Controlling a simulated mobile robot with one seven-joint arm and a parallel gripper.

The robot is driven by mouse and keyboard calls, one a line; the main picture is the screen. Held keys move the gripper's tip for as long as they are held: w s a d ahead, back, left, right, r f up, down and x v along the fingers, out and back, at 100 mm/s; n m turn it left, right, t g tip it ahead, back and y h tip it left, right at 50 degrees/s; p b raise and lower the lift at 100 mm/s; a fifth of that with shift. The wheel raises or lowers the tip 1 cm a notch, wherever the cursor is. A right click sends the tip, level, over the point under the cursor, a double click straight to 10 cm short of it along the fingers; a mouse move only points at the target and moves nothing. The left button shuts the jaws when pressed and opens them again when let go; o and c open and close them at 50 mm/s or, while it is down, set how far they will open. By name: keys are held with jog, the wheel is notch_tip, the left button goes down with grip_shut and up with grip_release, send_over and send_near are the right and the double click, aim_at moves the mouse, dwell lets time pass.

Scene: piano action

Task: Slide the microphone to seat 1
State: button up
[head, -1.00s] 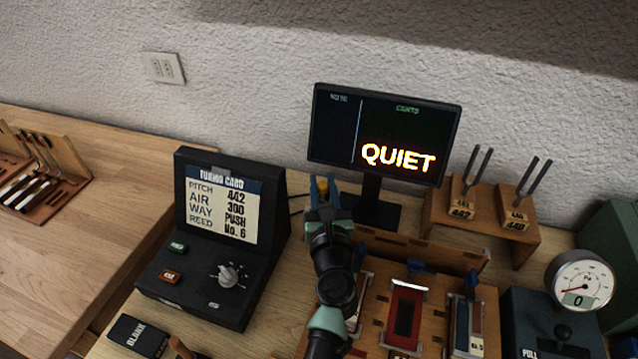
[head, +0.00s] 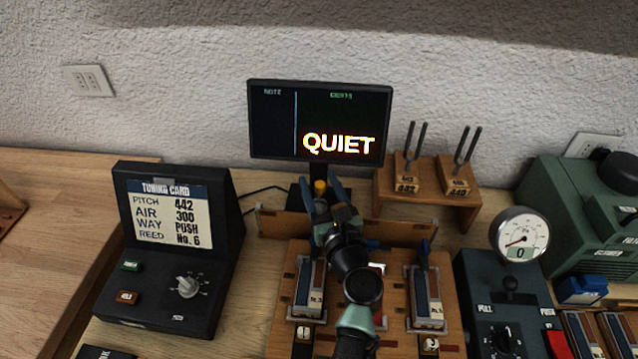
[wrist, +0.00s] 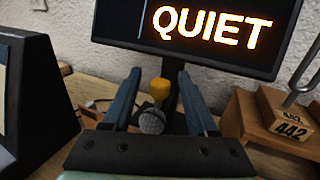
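The microphone shows in the wrist view as a round grey mesh head (wrist: 152,121) with a yellow cap (wrist: 158,90) behind it. In the head view only its yellow top (head: 319,186) shows, in front of the monitor stand. My gripper (head: 322,193) reaches forward over the wooden board, one finger on each side of the microphone. In the wrist view my gripper (wrist: 160,95) has its fingers apart, with a visible gap on the right and the left finger nearer. The wooden rail (head: 272,222) runs behind the board. I cannot read which mark is seat 1.
The monitor (head: 270,125) reading QUIET stands right behind. The tuning card box (head: 150,275) is on the left. Tuning forks on a wooden stand (head: 425,198) are at the back right. A gauge (head: 520,236) is right.

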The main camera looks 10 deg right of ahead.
jog(key=shift+s, duration=0.15)
jog(key=s, duration=1.2)
jog(key=shift+s+d, duration=0.35)
jog(key=shift+d, duration=0.1)
